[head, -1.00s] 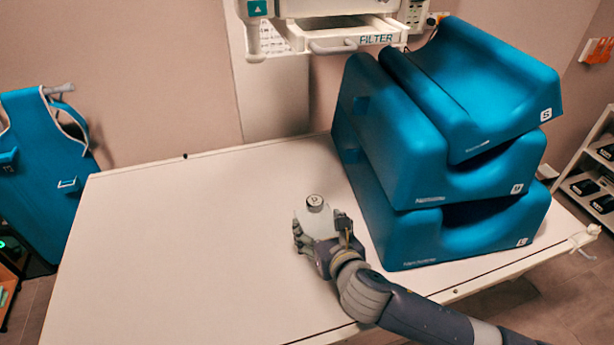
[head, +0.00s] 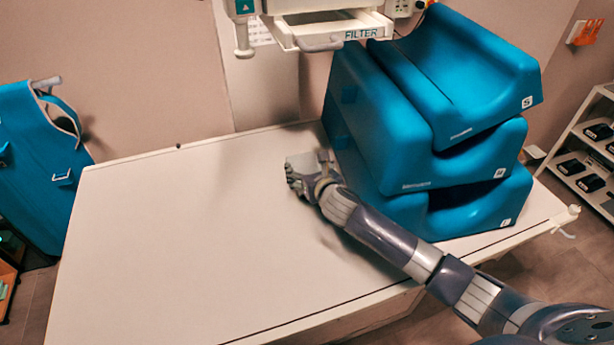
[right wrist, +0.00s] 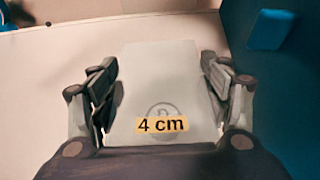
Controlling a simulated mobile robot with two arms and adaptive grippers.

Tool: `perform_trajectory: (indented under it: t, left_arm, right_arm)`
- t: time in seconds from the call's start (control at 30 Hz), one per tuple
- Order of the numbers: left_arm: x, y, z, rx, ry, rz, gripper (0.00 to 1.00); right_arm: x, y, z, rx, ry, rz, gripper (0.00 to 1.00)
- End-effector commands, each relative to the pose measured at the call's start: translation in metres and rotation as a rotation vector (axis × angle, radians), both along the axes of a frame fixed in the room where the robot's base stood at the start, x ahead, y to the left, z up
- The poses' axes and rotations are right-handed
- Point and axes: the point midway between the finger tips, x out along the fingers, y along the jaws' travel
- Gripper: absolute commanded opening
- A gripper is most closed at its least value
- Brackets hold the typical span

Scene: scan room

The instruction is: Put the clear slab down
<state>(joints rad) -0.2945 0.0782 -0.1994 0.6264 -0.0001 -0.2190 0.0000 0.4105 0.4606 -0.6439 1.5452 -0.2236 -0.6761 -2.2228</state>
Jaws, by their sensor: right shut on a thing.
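The clear slab (right wrist: 160,75) is a pale, see-through block with a yellow "4 cm" label. In the right wrist view my right gripper (right wrist: 158,68) is shut on it, with a finger on each side. A round mark with a letter shows behind the label. In the head view my right gripper (head: 300,176) is over the middle-right of the pale table (head: 170,240), just left of the blue cushions. The slab shows there only as a small pale patch; I cannot tell whether it touches the table. My left gripper is not in view.
Stacked blue cushions (head: 385,130) marked S, M and L stand on the table's right part, close to my right gripper. A filter unit (head: 340,30) hangs over the back edge. The table's left and front are clear. A blue apron (head: 40,160) hangs at left.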

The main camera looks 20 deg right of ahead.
Motion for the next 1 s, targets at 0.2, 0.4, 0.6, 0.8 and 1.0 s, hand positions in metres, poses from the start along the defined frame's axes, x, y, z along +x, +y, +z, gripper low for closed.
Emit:
perform_trajectory:
  t: [0.2,0.4,0.6,0.8,1.0]
  left_arm:
    - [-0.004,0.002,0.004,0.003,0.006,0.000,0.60]
    - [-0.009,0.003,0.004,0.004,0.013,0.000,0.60]
    - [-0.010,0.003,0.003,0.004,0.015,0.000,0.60]
    - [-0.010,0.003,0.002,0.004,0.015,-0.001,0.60]
    - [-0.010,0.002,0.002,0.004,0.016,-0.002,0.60]
  right_arm:
    - [0.001,0.001,-0.021,0.004,0.001,-0.001,0.30]
    - [0.002,0.000,-0.033,0.001,-0.004,0.001,0.30]
    - [0.002,0.000,-0.033,0.000,-0.004,0.001,0.30]
    - [0.001,0.000,-0.038,-0.001,0.001,0.000,0.91]
    - [0.001,0.000,-0.038,-0.001,0.001,0.000,0.91]
